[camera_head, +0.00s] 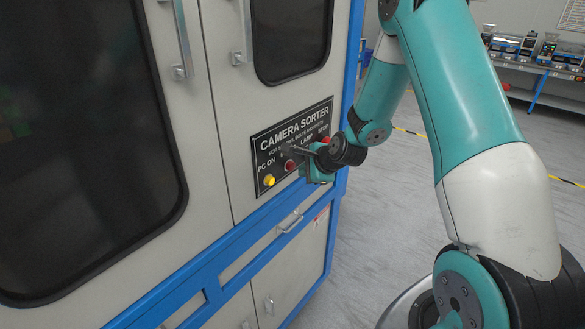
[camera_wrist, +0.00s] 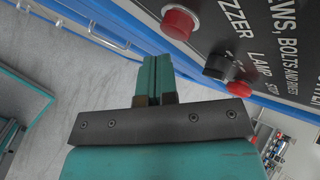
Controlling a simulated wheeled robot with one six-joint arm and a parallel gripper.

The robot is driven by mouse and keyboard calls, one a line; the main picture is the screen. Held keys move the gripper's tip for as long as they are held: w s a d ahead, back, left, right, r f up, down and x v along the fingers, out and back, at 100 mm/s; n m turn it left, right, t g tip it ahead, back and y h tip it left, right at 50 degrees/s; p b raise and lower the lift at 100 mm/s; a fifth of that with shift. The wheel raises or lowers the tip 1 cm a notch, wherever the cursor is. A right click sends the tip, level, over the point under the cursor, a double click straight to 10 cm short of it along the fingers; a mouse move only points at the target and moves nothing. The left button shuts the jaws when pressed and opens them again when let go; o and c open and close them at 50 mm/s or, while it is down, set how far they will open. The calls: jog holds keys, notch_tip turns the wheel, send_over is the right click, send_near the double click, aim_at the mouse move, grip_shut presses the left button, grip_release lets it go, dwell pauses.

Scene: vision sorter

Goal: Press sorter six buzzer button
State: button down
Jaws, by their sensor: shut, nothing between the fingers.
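The buzzer button is a round red button (camera_head: 290,165) on the black "CAMERA SORTER" panel (camera_head: 262,148) of a grey cabinet. In the wrist view the red button (camera_wrist: 179,22) stands at the top, beside lettering that reads "ZZER". My gripper (camera_wrist: 155,60) is shut and empty, its teal fingers side by side, a little below the button in that picture. I see no contact with it. In the head view my gripper (camera_head: 306,166) is at the panel, just right of the button, and covers part of the lettering. No number six is readable.
A black knob (camera_wrist: 219,66) and a red stop button (camera_wrist: 240,88) sit along the panel near my fingers. A yellow button (camera_head: 269,180) is at the panel's lower left. Blue frame edges (camera_head: 240,235) and handles project below. Open floor (camera_head: 400,190) lies to the right.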

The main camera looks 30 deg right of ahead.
jog(key=s, duration=0.1)
jog(key=s+d, duration=0.1)
jog(key=s, duration=0.1)
jog(key=s+b, duration=0.1)
jog(key=shift+s+d, duration=0.35)
dwell(0.8)
jog(key=s+a+r+n+g+y, duration=0.2)
jog(key=s+a+r+n, duration=0.2)
jog(key=a+r+n, duration=0.4)
jog(key=s+a+r+n+g+y, duration=0.2)
jog(key=s+a+r+n, duration=0.15)
jog(key=a+n, duration=0.55)
jog(key=s+a+r+n+g, duration=0.2)
jog(key=s+n, duration=0.4)
jog(key=s, duration=0.3)
jog(key=s+a+r+n+g+h, duration=0.1)
jog(key=s+a+r+n+g, duration=0.2)
jog(key=s+a+n, duration=0.3)
jog(key=s+r, duration=0.1)
jog(key=s, duration=0.2)
jog(key=shift+s+a+r, duration=0.15)
jog(key=shift+s+a, duration=0.05)
jog(key=shift+s, duration=0.2)
